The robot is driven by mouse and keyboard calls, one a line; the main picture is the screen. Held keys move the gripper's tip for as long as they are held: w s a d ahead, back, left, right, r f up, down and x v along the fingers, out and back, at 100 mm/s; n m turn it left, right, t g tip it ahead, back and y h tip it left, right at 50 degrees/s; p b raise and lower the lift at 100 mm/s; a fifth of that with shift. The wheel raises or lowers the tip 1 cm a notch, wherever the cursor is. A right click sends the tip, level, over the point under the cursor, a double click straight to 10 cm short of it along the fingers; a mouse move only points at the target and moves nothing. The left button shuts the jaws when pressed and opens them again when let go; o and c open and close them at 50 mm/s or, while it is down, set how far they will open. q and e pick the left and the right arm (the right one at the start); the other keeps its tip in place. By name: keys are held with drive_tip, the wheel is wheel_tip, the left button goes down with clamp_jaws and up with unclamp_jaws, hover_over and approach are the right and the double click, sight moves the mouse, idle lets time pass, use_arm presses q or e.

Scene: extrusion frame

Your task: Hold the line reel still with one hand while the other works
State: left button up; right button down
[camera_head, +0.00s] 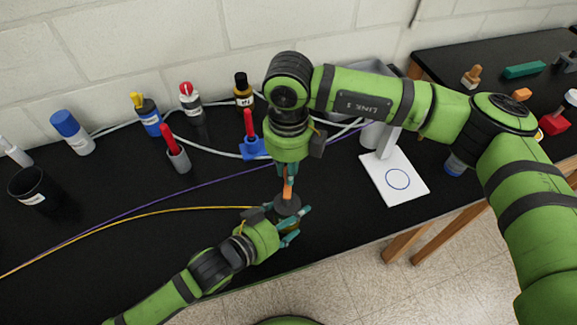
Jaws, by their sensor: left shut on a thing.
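The line reel (287,205) is a small dark round reel on the black bench, with a yellow line (190,209) running to it from the left. My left gripper (293,226) comes in low from the left and is shut on the reel, its teal fingers at the near side. My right gripper (287,172) points straight down above the reel. A thin orange piece (288,189) stands between its fingertips and the reel; whether the fingers grip it is too small to tell. The reel's near side is partly hidden by my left gripper.
Behind stand several bottles, a grey cup with a red pen (179,160) and a blue holder (252,147). A black cup (34,187) is at the left. A white sheet with a blue circle (410,186) lies at the right. The bench's front edge is close to the reel.

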drive_tip(key=shift+a+n, duration=0.1)
drive_tip(key=shift+n, duration=0.2)
drive_tip(key=shift+s+a+n, duration=0.1)
drive_tip(key=shift+a+n, duration=0.25)
drive_tip(key=shift+n, duration=0.85)
drive_tip(key=shift+s+a+n, duration=0.15)
drive_tip(key=shift+a+n, duration=0.25)
drive_tip(key=shift+n, duration=0.8)
drive_tip(key=shift+s+a+n, duration=0.1)
drive_tip(key=shift+a+n, duration=0.25)
drive_tip(key=shift+n, duration=0.85)
drive_tip(key=c, duration=1.2)
unclamp_jaws()
drive_tip(key=shift+o, duration=0.2)
wheel_tip(320, 180, up, 12)
